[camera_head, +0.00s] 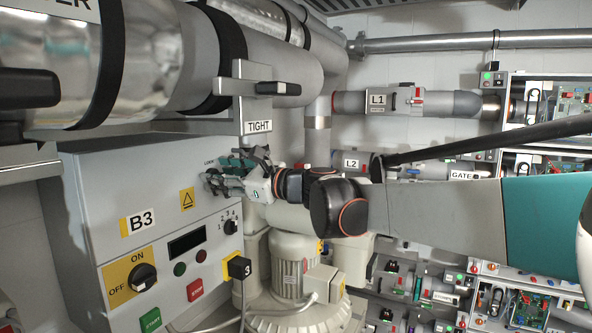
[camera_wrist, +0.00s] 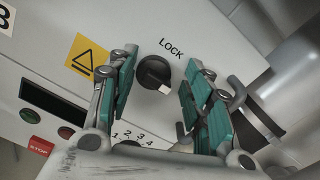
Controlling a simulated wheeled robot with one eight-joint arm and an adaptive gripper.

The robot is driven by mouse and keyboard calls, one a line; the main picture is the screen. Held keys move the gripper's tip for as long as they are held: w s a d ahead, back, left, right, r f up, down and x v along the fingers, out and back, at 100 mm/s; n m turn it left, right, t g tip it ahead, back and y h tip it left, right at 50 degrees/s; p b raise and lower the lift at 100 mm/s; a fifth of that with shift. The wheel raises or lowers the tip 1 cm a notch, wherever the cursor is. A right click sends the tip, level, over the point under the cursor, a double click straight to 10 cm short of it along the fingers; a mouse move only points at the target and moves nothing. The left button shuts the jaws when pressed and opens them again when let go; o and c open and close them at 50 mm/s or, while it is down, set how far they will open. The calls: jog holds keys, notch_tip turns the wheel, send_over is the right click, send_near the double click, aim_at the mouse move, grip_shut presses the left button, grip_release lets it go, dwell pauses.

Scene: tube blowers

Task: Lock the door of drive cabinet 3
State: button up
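The drive cabinet marked B3 (camera_head: 95,190) is the light grey box at left in the head view; its front door looks closed. In the wrist view the cabinet face (camera_wrist: 50,45) fills the left and middle. A round black lock knob (camera_wrist: 152,74) with a pale pointer mark sits under the word LOCK (camera_wrist: 171,47). The pointer is turned to the lower right. My gripper (camera_wrist: 158,68) is open, its teal-padded fingers on either side of the knob with gaps visible. In the head view my gripper (camera_head: 226,176) is at the cabinet's upper right and hides the knob.
Below are an ON/OFF switch (camera_head: 142,277), a dark display (camera_head: 186,242), a red STOP button (camera_head: 195,289) and a numbered selector (camera_head: 230,227). A TIGHT-labelled clamp (camera_head: 258,105) and large pipes hang above. A grey motor (camera_head: 297,265) stands to the right.

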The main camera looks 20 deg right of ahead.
jog(key=v, duration=0.7)
jog(key=shift+s, duration=0.4)
jog(key=shift+w+d, duration=0.1)
